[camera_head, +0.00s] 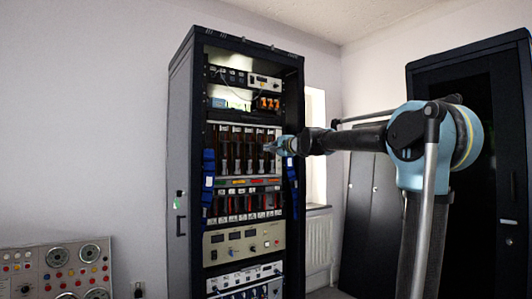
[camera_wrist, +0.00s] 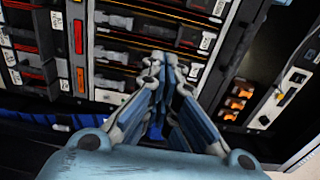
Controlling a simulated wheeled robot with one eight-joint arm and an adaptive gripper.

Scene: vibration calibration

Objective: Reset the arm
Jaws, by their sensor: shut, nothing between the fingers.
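My arm reaches in from the right in the head view. My gripper (camera_head: 272,147) is in front of the tall black equipment rack (camera_head: 181,150), at the height of its upper row of slotted modules (camera_head: 238,148). In the wrist view my gripper (camera_wrist: 158,60) is shut, with its fingertips together and nothing held. The fingertips point at the module rows of the rack, which look turned sideways there. I cannot tell whether the fingertips touch the rack.
A control panel (camera_head: 58,273) with dials and buttons is at the lower left. A dark cabinet (camera_head: 470,75) stands at the right behind my arm. A radiator (camera_head: 318,243) is below the window. Blue straps (camera_head: 208,182) hang on the rack's front.

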